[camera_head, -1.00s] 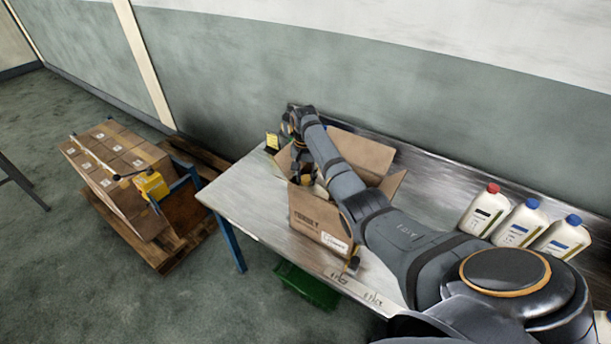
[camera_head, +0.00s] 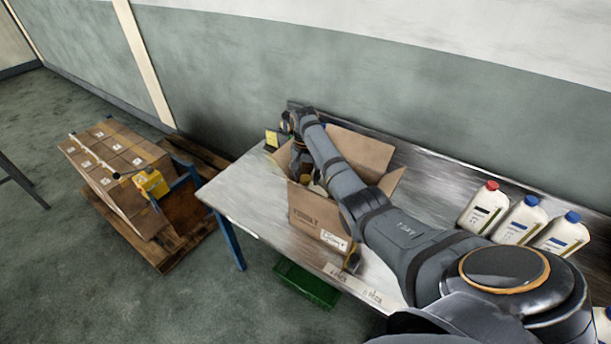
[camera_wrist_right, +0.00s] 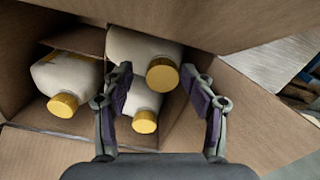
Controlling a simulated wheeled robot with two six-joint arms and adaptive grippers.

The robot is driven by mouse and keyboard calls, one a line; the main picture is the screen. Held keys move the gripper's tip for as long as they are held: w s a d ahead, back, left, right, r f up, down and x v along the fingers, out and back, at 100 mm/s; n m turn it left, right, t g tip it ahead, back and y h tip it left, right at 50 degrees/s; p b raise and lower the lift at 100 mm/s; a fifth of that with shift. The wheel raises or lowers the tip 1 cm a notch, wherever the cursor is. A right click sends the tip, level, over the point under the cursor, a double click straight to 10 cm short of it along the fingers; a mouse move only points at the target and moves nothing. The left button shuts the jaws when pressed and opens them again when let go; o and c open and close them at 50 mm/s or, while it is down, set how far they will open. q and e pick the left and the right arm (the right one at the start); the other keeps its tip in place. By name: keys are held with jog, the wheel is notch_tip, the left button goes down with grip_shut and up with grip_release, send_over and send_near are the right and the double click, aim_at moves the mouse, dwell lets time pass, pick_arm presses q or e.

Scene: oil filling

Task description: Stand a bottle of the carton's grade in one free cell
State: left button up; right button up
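The open cardboard carton (camera_head: 318,214) stands on the bench with its flaps spread. My right arm reaches over it, and my right gripper (camera_head: 303,168) is down at its opening, partly hidden. In the right wrist view, my right gripper (camera_wrist_right: 157,82) is open, with its fingers on either side of a pale bottle (camera_wrist_right: 140,46) with a yellow cap. Gaps show between that cap and both fingers. A second yellow-capped bottle (camera_wrist_right: 150,102) is just below it in the picture, and a third bottle (camera_wrist_right: 66,80) is at left beyond a cardboard divider. My left gripper is out of view.
A red-capped bottle (camera_head: 484,209) and two blue-capped bottles (camera_head: 519,222) (camera_head: 562,236) stand at the bench's right. A green crate (camera_head: 306,283) sits below the bench (camera_head: 245,204). Closed cartons (camera_head: 112,165) are stacked on a pallet at left.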

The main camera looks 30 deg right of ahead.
jog(key=shift+a+f, duration=0.1)
notch_tip(320, 180, up, 8)
jog(key=shift+r, duration=0.1)
dwell(0.4)
